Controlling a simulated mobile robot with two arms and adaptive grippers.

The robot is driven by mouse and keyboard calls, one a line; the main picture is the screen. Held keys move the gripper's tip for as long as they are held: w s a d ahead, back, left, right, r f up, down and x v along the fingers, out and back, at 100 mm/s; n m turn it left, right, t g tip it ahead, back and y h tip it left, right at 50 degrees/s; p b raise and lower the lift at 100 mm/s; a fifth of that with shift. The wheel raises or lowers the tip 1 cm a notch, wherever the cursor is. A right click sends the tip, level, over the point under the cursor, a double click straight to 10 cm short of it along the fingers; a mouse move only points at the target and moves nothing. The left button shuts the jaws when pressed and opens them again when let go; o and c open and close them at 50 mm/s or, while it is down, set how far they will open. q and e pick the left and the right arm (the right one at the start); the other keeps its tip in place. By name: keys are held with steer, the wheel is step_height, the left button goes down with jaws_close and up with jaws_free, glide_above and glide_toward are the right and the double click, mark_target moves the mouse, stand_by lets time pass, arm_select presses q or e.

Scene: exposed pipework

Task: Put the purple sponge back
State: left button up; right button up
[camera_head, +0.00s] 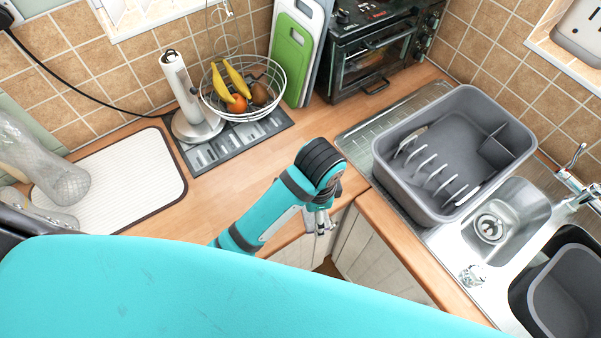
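No purple sponge shows in this view. A teal arm of mine, which I take to be the left, reaches out from behind the large teal link in the foreground. It bends at a black joint above the counter edge. Its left gripper (320,220) points down at the gap between the counter and the white cabinet fronts, seen small and nearly end-on. I cannot tell whether its fingers are open or shut, and nothing is visibly held. My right gripper is not in view.
A grey dish rack (455,205) stands beside the steel sink (535,205). A fruit basket (245,90), paper towel holder (195,125), cutting boards (292,60) and toaster oven (370,60) line the back. A white mat (125,185) lies left. Some wooden counter (230,170) is clear.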

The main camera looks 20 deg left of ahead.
arm_select(q)
steer(key=w+a+p, duration=0.1)
steer(key=w+a, duration=0.1)
steer(key=w+a+p, duration=0.1)
steer(key=w+a, duration=0.1)
steer(key=w, duration=0.1)
steer(key=shift+w+a, duration=0.15)
steer(key=shift+w, duration=0.15)
steer(key=w, duration=0.1)
steer(key=w+a, duration=0.1)
steer(key=w+p, duration=0.1)
steer(key=shift+a+f, duration=0.35)
steer(key=shift+w+a+f, duration=0.2)
steer(key=shift+w+a, duration=0.1)
steer(key=shift+w, duration=0.05)
step_height(320, 180, down, 2)
steer(key=shift+s+f+p, duration=0.1)
steer(key=shift+p, duration=0.5)
steer(key=shift+f, duration=0.6)
steer(key=o, duration=0.9)
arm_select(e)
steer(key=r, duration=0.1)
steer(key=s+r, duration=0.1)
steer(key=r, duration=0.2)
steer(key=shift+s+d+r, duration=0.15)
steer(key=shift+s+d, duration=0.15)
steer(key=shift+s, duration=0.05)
